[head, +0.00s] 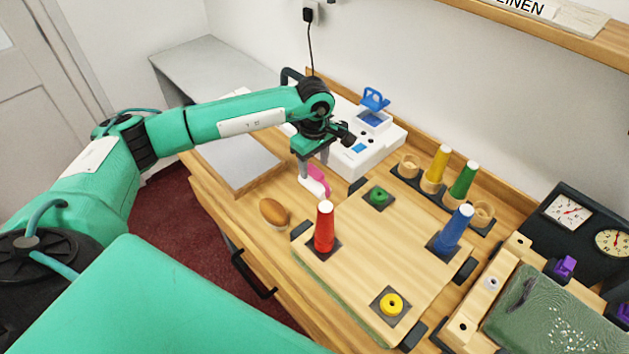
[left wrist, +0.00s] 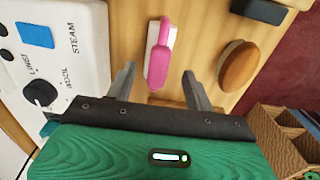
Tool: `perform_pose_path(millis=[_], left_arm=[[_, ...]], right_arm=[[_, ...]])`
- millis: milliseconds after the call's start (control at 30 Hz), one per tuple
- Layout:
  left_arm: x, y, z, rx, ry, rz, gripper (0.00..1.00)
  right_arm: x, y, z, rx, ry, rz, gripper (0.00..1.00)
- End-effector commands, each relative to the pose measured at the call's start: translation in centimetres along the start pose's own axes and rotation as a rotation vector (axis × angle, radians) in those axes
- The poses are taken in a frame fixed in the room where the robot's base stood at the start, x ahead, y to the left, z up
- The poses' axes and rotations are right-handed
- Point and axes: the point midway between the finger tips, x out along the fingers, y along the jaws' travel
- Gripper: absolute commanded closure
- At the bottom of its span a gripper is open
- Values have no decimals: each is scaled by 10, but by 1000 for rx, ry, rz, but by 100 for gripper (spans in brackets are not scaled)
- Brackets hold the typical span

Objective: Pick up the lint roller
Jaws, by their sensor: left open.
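The lint roller, with a pink handle and a white roller, lies on the wooden counter in the head view (head: 319,184). It also shows in the left wrist view (left wrist: 158,57), upper middle. My left gripper (head: 314,164) is open and empty, pointing down just above the roller and partly covering its far end. In the left wrist view, the two grey fingers (left wrist: 158,84) stand apart, with the roller's pink handle lying between and beyond them. My right gripper is in neither view.
A white steam iron station (head: 383,148) with a blue-handled part stands behind. A brown oval wooden object (head: 274,212) lies left of the wooden board (head: 350,262), which carries a red cone (head: 324,232) and a blue cone (head: 456,230). Yellow and green cones stand at the back.

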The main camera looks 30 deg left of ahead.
Motion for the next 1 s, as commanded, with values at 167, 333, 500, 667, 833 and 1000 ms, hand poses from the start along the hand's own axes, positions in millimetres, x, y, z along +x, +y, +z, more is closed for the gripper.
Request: perform_pose_path(millis=[167,333,500,667,833,1000], left_arm=[[20,1,-1,-1,-2,-6,47],[42,2,-2,-1,-2,-2,47],[48,2,-2,0,-1,-1,47],[48,2,-2,0,-1,-1,55],[48,2,-2,0,-1,-1,88],[48,2,-2,0,-1,-3,100]], right_arm=[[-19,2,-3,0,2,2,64],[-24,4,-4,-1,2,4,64],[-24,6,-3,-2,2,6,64],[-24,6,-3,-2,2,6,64],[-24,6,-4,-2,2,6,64],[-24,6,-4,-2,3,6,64]])
